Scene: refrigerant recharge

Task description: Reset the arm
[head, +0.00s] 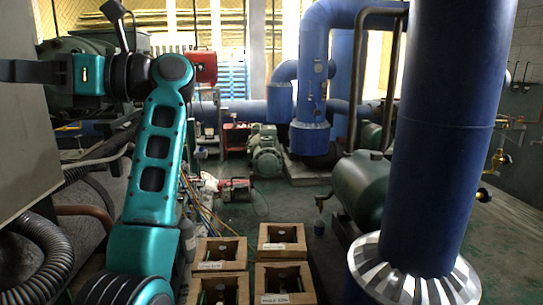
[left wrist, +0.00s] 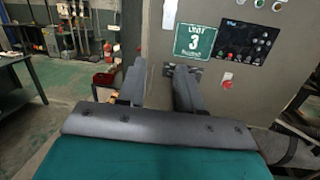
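My left arm (head: 160,150) rises from the lower left of the head view and bends left at the top. Its gripper (head: 22,70) points left at the left edge, in front of a grey cabinet. In the left wrist view the two dark fingers of the gripper (left wrist: 157,78) stand apart with nothing between them. A dark handle-like part lies behind the right fingertip. My right gripper shows in neither view.
Several wooden crates (head: 222,246) stand on the floor at the bottom middle of the head view. A thick blue pipe (head: 445,130) and a green tank (head: 362,185) stand at right. A ribbed black hose (head: 50,245) lies at lower left. A dark table (left wrist: 15,78) is at left in the wrist view.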

